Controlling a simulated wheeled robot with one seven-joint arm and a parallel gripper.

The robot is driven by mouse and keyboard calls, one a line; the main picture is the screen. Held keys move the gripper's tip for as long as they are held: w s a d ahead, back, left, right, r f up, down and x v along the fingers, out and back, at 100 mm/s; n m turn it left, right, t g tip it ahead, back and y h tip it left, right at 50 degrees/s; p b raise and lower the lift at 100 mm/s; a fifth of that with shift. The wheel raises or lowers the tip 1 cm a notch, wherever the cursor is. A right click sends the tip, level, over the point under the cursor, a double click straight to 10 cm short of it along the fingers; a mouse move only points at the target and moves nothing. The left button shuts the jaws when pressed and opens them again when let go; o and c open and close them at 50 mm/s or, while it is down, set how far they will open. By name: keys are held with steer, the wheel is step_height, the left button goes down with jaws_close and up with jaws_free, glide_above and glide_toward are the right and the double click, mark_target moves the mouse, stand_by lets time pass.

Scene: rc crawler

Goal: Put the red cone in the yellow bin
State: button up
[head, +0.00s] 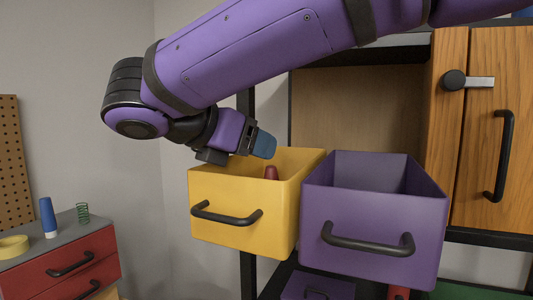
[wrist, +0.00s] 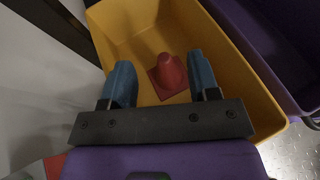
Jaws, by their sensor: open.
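The red cone (wrist: 172,72) stands upright on its square base inside the yellow bin, on the bin floor, in the wrist view. In the head view only the top of the red cone (head: 271,173) shows above the front wall of the yellow bin (head: 277,220). The yellow bin also shows in the wrist view (wrist: 245,70). My gripper (wrist: 162,85) is open and empty, its two blue fingers apart above the bin, with the cone visible between and beyond them.
A purple bin (head: 375,215) stands close to the right of the yellow bin. A wooden cabinet door (head: 490,150) is farther right. At the left, a red drawer unit (head: 70,270) bears a blue bottle (head: 47,217), a green spring (head: 83,213) and a yellow ring (head: 13,246).

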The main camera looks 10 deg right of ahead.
steer(key=v, duration=0.7)
steer(key=shift+a, duration=0.2)
